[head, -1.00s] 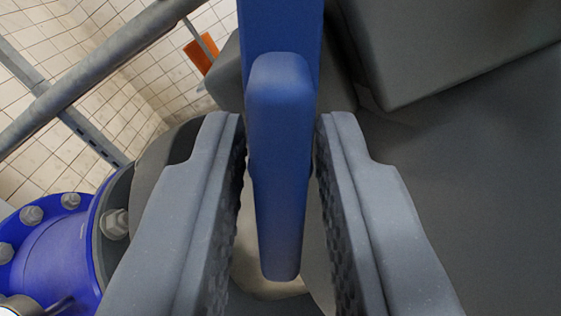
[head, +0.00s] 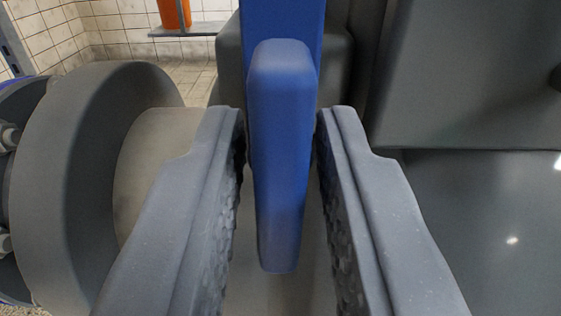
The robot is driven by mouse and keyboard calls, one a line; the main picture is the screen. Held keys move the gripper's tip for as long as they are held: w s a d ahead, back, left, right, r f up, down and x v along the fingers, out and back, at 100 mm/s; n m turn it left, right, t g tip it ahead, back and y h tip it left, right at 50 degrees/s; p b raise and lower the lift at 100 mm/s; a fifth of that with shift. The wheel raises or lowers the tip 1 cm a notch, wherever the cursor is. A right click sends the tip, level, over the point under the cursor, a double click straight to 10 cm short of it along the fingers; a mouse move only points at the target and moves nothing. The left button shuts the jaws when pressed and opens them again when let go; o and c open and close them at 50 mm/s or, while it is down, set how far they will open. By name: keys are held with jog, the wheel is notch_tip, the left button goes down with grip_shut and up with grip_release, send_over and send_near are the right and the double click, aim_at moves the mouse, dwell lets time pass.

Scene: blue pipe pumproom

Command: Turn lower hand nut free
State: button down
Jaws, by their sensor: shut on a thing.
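The hand nut (head: 281,160) is a blue bar-like piece with rounded ends, upright in the middle of the head view. My gripper (head: 281,125) is shut on it, one grey ribbed jaw on each side near its upper part. The jaws spread wider toward the camera, with space beside the nut's lower end. Another blue part (head: 283,18) stands directly behind the nut and runs out of the top of the picture. The nut's far side and any thread are hidden.
A large grey round flange (head: 85,170) with bolts stands close on the left. A dark grey block (head: 470,80) fills the upper right, above a grey surface (head: 490,230). An orange object (head: 174,12) and tiled wall (head: 115,30) lie farther back at upper left.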

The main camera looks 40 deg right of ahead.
jog(key=shift+s+d+f, duration=0.1)
jog(key=shift+d+f, duration=0.1)
jog(key=c, duration=1.5)
grip_release()
jog(key=shift+a+r, duration=0.1)
jog(key=p+v, duration=0.1)
jog(key=v, duration=1.2)
jog(key=shift+s+a+p, duration=0.2)
jog(key=shift+a+p, duration=0.05)
jog(key=shift+p, duration=0.05)
